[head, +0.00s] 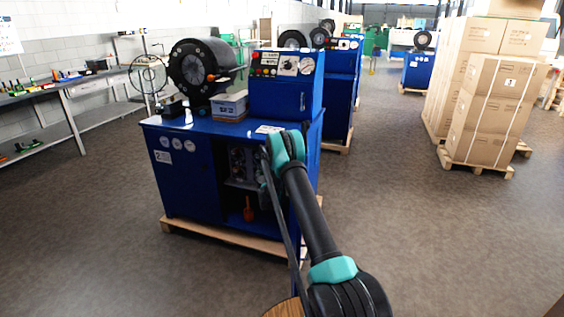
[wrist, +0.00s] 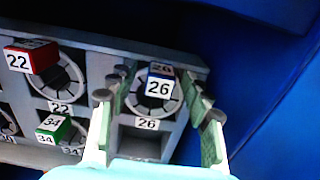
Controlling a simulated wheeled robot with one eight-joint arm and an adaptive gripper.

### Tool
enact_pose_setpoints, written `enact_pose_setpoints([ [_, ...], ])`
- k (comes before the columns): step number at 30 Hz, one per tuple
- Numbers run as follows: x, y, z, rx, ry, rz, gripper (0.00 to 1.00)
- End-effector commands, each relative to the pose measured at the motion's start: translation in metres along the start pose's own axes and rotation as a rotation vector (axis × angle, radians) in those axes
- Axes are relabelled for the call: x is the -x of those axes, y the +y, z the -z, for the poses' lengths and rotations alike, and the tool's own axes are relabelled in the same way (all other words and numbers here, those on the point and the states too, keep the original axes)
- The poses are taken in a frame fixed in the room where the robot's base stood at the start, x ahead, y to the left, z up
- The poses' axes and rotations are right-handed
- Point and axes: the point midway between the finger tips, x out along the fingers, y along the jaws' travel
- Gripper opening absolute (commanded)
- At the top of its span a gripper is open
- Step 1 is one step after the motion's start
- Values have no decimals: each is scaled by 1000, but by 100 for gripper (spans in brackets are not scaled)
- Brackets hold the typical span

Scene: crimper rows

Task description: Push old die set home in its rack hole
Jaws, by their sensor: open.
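In the wrist view, a die set with a blue tag marked 26 (wrist: 160,84) sits at the rack's right-end hole, above a plate label 26. How deep it sits is hard to tell. My gripper (wrist: 157,90) is open, its green-padded fingers on either side of this die set, with gaps visible. The grey rack (wrist: 95,66) appears tilted in the picture. In the head view, my arm reaches to the open cabinet of the blue crimper bench (head: 190,180); the gripper itself is hidden there.
A red-tagged die set 22 (wrist: 32,57) and a green-tagged 34 (wrist: 54,128) sit to the left in the rack. Blue cabinet panel (wrist: 250,70) lies close on the right. Boxes on a pallet (head: 495,110) stand far right; floor between is clear.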

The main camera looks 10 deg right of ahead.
Motion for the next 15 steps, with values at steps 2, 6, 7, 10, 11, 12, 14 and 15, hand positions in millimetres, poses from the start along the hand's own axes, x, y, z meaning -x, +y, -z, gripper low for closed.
enact_pose_setpoints([
  [2,1,0,2,-2,1,0,49],
  [6,8,0,1,-1,1,-1,49],
  [7,12,0,1,-1,1,-1,49],
  [10,28,1,1,-1,1,-2,49],
  [11,34,1,1,-1,1,-2,49],
  [12,43,1,0,-1,1,-2,49],
  [14,55,1,0,-1,0,-2,49],
  [15,64,1,0,0,0,-3,49],
])
